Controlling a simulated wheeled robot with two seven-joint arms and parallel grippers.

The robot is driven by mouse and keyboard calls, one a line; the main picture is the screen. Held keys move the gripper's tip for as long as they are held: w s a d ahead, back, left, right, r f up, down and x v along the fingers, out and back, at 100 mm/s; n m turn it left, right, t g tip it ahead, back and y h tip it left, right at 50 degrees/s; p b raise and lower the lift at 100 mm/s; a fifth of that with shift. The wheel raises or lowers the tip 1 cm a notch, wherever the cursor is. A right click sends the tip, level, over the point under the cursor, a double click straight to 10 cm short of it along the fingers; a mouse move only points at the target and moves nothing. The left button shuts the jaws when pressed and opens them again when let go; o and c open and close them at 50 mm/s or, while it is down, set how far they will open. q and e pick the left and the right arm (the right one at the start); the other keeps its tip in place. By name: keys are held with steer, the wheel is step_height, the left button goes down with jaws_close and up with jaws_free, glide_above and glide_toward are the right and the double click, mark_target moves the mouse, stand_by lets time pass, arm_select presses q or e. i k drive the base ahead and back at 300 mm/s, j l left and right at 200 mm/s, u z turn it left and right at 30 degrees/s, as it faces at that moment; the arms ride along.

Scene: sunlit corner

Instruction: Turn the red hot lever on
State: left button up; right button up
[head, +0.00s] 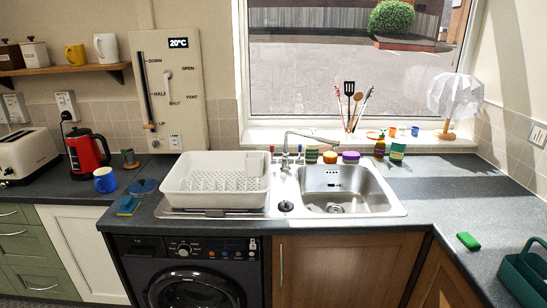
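A similar small piece with a blue top (299,149) stands right of the tap base. They are too small for me to tell how either lever is turned. No water stream shows at the spout. Neither of my grippers is in view.
A large white dish rack (216,181) covers the drainer left of the basin. A purple-lidded tub (350,157), a soap bottle (380,147) and other small items line the back. The right counter is mostly clear.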

mark_target(274, 160)
steer(key=i+l, duration=0.35)
steer(key=i, duration=0.15)
steer(key=i+l, duration=0.3)
steer(key=i, duration=0.25)
steer(key=i+l, duration=0.35)
steer(key=i, duration=0.15)
